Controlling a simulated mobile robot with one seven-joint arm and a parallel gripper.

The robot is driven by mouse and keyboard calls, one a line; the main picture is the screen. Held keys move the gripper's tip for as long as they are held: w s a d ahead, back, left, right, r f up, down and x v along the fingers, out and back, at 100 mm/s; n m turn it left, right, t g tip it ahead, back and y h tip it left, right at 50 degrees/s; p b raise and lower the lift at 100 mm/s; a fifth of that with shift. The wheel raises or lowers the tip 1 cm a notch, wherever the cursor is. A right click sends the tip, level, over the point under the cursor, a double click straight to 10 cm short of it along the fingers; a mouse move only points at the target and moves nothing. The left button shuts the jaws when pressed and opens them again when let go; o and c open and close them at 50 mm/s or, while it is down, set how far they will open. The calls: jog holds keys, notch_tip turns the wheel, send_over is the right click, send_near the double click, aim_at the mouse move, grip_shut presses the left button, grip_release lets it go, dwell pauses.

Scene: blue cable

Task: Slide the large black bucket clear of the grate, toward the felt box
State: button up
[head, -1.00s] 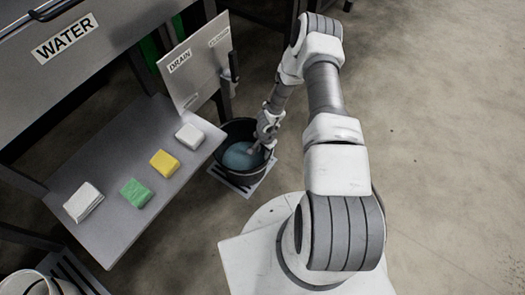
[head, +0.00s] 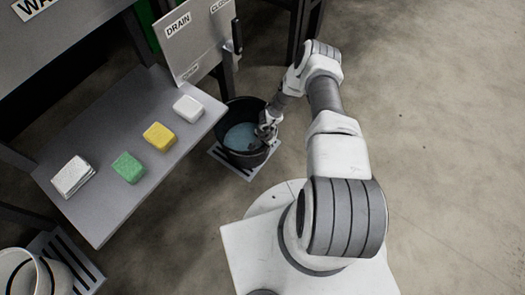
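The large black bucket (head: 237,108) stands upright on the floor grate (head: 219,153), below the right end of the shelf. Bluish liquid (head: 240,138) shows inside it. The grate's slotted edge shows in front of the bucket. My gripper (head: 263,138) is at the right side of the bucket, by its rim. The fingers are small and dark there, and I cannot tell whether they are open, shut or touching the rim. No felt box can be made out in this view.
A grey shelf (head: 110,205) carries a white block (head: 187,108), a yellow sponge (head: 159,136), a green sponge (head: 128,167) and a white folded cloth (head: 73,176). A white bucket (head: 22,270) stands by another grate (head: 78,258) at lower left. Open floor (head: 450,130) lies to the right.

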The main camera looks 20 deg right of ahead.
jog(key=shift+w+f+b, duration=0.15)
jog(key=shift+f+b, duration=0.25)
jog(key=shift+f, duration=0.9)
jog(key=shift+a, duration=0.1)
grip_shut()
dwell(0.4)
